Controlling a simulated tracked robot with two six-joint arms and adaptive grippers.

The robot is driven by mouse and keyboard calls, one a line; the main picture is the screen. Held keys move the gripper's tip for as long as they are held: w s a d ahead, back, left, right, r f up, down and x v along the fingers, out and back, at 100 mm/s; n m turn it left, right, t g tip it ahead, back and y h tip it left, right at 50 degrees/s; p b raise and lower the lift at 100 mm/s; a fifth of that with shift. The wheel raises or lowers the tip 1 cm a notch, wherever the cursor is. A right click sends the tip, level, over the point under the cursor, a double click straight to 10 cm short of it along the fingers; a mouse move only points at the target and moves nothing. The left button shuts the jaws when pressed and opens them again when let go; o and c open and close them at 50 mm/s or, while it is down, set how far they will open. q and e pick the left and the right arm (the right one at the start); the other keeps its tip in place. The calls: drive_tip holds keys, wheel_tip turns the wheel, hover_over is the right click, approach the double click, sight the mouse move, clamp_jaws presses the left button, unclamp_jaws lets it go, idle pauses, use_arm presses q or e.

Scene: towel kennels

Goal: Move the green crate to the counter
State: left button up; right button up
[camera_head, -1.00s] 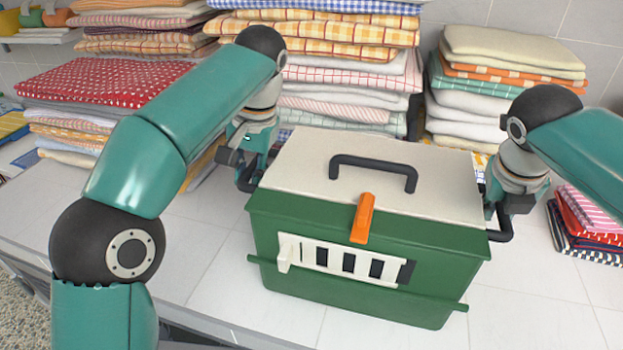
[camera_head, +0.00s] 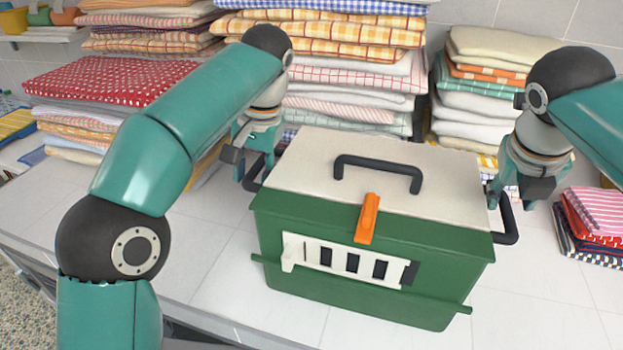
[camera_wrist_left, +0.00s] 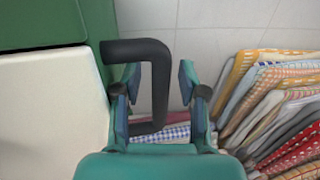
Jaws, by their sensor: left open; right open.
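The green crate (camera_head: 375,275) stands on the white tiled counter, with a pale lid (camera_head: 300,165), an orange latch (camera_head: 367,217) and a black top handle (camera_head: 378,168). My left gripper (camera_head: 250,180) is at the crate's left side. In the left wrist view its open fingers (camera_wrist_left: 158,100) stand either side of the black left side handle (camera_wrist_left: 160,80), not closed on it. My right gripper (camera_head: 510,195) is open at the crate's right side, by the black right side handle (camera_head: 507,222). Its fingertips are partly hidden, and I cannot tell whether they touch the handle.
Tall stacks of folded towels stand behind the crate, including a checked stack (camera_head: 345,70) and a cream stack (camera_head: 500,50). A red spotted towel stack (camera_head: 100,85) is at the left and a small striped stack (camera_head: 597,225) at the right. The counter front (camera_head: 540,310) is clear.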

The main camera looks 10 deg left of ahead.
drive_tip(key=v, duration=0.7)
